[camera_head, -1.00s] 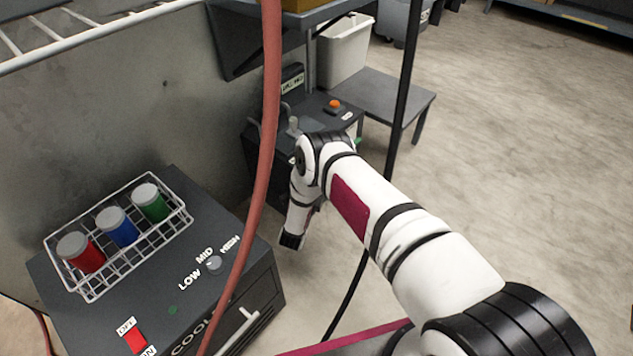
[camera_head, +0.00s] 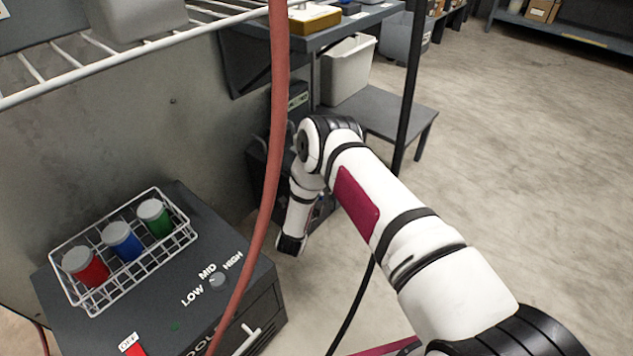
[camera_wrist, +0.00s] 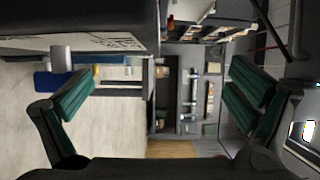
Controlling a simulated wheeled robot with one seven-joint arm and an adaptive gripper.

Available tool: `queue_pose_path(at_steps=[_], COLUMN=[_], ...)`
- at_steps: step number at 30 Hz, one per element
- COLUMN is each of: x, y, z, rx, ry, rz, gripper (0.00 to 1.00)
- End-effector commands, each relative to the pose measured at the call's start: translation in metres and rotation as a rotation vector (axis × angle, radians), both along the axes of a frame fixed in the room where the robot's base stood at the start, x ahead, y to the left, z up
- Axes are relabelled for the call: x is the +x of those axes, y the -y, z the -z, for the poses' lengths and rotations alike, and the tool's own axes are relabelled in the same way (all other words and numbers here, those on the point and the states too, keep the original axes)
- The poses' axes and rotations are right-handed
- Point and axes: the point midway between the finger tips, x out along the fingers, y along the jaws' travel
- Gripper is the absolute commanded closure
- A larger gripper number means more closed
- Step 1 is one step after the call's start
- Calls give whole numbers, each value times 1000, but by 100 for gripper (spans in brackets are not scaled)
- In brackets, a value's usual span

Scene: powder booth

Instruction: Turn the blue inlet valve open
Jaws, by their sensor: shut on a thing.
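No blue inlet valve can be made out for certain. In the wrist view a small blue piece (camera_wrist: 42,80) shows at the left, below a short grey cylinder (camera_wrist: 62,54). I cannot tell whether it is the valve or touches the left finger. My gripper (camera_wrist: 162,95) has its two green-padded fingers wide apart there, with nothing seen between them. In the head view my gripper (camera_head: 291,244) hangs low beyond the cooler's right side; its fingers are too small to read.
A dark cooler box (camera_head: 190,320) stands at lower left. On it, a wire basket (camera_head: 125,282) holds red, blue and green canisters. A red hose (camera_head: 274,120) and a black post (camera_head: 405,110) cross the view near my arm. Open floor (camera_head: 530,170) lies right.

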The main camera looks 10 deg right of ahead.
Motion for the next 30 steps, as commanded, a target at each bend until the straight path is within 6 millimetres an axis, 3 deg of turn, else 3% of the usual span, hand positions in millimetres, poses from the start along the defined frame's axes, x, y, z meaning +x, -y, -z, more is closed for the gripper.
queue_pose_path(at_steps=[1,4,5,30], x=[2,-1,-2,-20], y=[8,8,8,18], z=[-12,-16,-17,-62], rx=[-12,-9,-9,-5], ry=[15,10,9,-2], rz=[12,10,9,5], gripper=[28,64,70,70])
